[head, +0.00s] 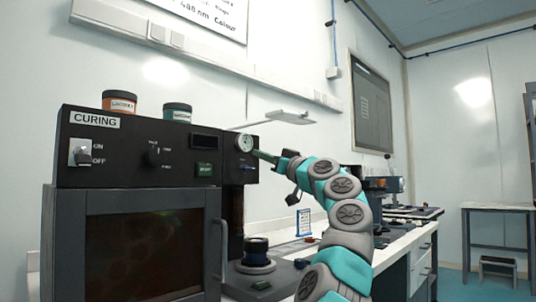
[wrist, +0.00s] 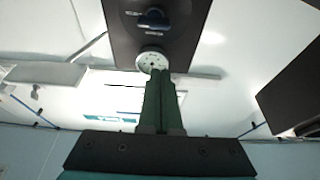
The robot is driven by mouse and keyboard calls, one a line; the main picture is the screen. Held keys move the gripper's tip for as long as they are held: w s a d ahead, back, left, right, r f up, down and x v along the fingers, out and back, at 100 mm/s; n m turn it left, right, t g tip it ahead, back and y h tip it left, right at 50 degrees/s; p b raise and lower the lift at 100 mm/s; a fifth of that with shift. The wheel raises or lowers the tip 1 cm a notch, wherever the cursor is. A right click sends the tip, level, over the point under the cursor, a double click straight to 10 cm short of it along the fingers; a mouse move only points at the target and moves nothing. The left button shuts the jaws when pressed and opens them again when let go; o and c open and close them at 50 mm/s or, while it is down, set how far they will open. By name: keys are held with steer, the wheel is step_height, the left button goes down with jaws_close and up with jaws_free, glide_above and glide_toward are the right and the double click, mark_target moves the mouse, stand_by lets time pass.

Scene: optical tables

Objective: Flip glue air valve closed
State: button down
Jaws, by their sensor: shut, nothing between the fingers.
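A black panel carries a round white gauge (head: 244,143), with a small dark blue lever or knob (head: 247,167) below it, apparently the air valve. The wrist view, which looks upside down, shows the blue valve (wrist: 152,18) at the top and the gauge (wrist: 152,60) beneath it. The valve's label is too small to read. My gripper (head: 260,154) has green fingers held together, with nothing between them. In the wrist view, the fingertips (wrist: 160,73) overlap the gauge's edge and lie apart from the valve. I cannot tell whether they touch the gauge.
A black curing oven (head: 150,245) stands left of the panel, with two jars (head: 119,101) on top. A lamp (head: 289,117) reaches out behind the gripper. The bench (head: 410,258) extends right.

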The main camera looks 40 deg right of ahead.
mark_target(243, 146)
steer(key=p+x, duration=0.2)
steer(key=x, duration=0.3)
steer(key=shift+w+d+r+p, duration=0.1)
steer(key=shift+r+p, duration=0.05)
steer(key=shift+p, duration=0.15)
step_height(243, 146, down, 3)
steer(key=shift+w+r+b, duration=0.1)
steer(key=shift+b, duration=1)
steer(key=shift+f+b, duration=0.45)
steer(key=shift+f, duration=0.4)
steer(key=shift+a+f+n, duration=0.1)
steer(key=shift+a+n, duration=0.1)
steer(key=shift+n, duration=0.1)
